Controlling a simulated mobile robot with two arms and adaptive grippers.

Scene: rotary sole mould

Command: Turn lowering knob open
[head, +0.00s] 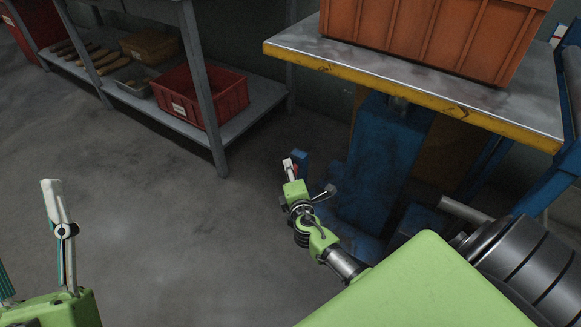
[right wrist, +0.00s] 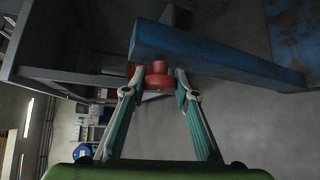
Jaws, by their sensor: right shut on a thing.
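The lowering knob (right wrist: 157,75) is a small red knob on the side of a blue bar (right wrist: 215,58) in the right wrist view. My right gripper (right wrist: 159,84) has one finger on each side of the knob and is shut on it. In the head view my right gripper (head: 290,168) is low beside the blue base of the lift table (head: 375,160), and its fingers mostly hide the knob. My left gripper (head: 36,235) is at the lower left, partly cut off by the picture edge, with its fingers apart and nothing between them.
An orange crate (head: 430,35) stands on the lift table's yellow-edged top (head: 310,45), above and right of my right gripper. A grey shelf (head: 255,105) at the back left holds a red bin (head: 200,95) and other parts. The floor (head: 160,220) between is clear.

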